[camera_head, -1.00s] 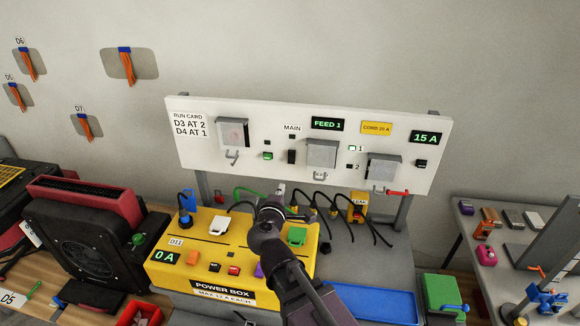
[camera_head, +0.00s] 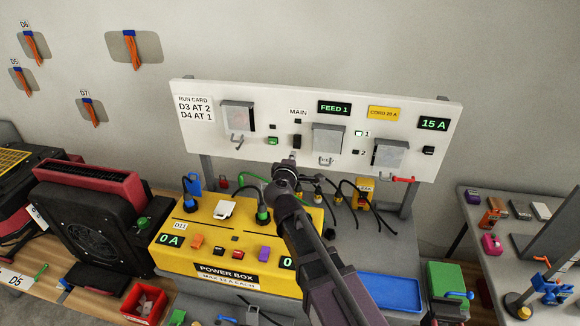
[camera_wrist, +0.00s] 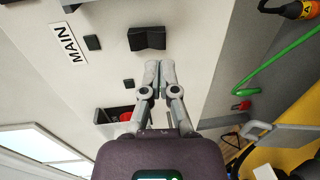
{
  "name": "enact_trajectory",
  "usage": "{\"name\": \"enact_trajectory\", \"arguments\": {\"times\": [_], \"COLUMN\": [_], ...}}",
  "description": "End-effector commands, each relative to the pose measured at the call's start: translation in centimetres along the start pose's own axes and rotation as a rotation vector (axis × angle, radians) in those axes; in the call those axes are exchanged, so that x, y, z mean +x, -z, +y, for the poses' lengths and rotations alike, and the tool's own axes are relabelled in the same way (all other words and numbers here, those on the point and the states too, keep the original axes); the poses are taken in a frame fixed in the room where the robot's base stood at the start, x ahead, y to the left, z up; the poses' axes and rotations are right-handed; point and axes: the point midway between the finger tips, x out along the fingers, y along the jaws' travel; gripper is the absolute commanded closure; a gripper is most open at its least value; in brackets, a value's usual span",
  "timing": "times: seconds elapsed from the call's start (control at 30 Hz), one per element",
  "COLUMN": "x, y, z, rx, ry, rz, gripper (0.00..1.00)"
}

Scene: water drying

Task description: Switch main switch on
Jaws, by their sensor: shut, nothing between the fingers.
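The main switch (camera_head: 297,141) is a black rocker on the white panel (camera_head: 220,165), below the MAIN label (camera_head: 298,112). In the wrist view the rocker (camera_wrist: 147,39) lies just beyond my fingertips, with the MAIN label (camera_wrist: 68,42) to its left. A small dark square (camera_wrist: 93,42) sits between label and rocker. My gripper (camera_head: 292,158) is shut and empty, just below the switch in the head view. In the wrist view its fingertips (camera_wrist: 159,66) are together and point at the rocker. I cannot tell whether they touch it.
Hinged grey covers (camera_head: 238,116) and (camera_head: 329,139) flank the switch. The yellow power box (camera_head: 225,262) with plugs and cables stands below the panel. A blue tray (camera_head: 390,294) lies to the right. Displays read FEED 1 (camera_head: 334,108) and 15 A (camera_head: 433,124).

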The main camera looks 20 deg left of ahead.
Motion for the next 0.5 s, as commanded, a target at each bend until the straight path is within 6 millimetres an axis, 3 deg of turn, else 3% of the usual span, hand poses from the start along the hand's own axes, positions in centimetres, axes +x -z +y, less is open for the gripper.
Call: {"name": "enact_trajectory", "arguments": {"times": [0.2,0.5], "x": [3.0,4.3], "y": [0.1,0.0], "z": [-0.1,0.0], "rx": [0.000,0.000], "ry": [0.001,0.000], "rz": [-0.001,0.000], "gripper": [1.00,1.00]}}
